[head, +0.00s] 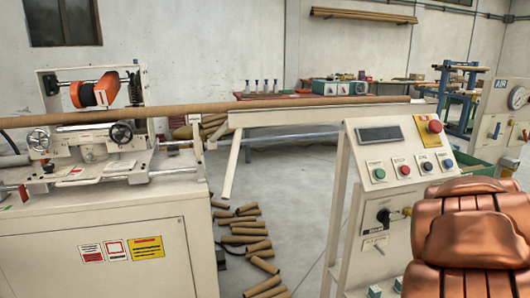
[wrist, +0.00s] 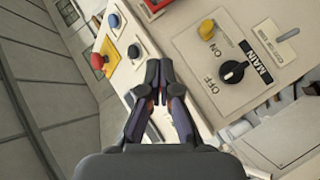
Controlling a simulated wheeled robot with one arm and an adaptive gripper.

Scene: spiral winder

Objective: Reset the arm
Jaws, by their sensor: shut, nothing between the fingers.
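My gripper (wrist: 160,68) shows in the wrist view with its two dark fingers shut together and nothing between them. It is over the control panel, apart from the black MAIN knob (wrist: 233,71), which is to its right. My copper-coloured arm fills the lower right of the head view, and the gripper cannot be made out there. The head view shows the panel (head: 352,150) with the MAIN switch (head: 384,215) on its front. I cannot tell for sure which way the knob is turned.
The panel bears a red emergency button (head: 435,126), several smaller buttons and a toggle lever (wrist: 287,35). The winder (head: 100,215) stands at left with a long brown tube (head: 270,104) across it. Cut tubes (head: 248,239) lie on the floor between winder and panel.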

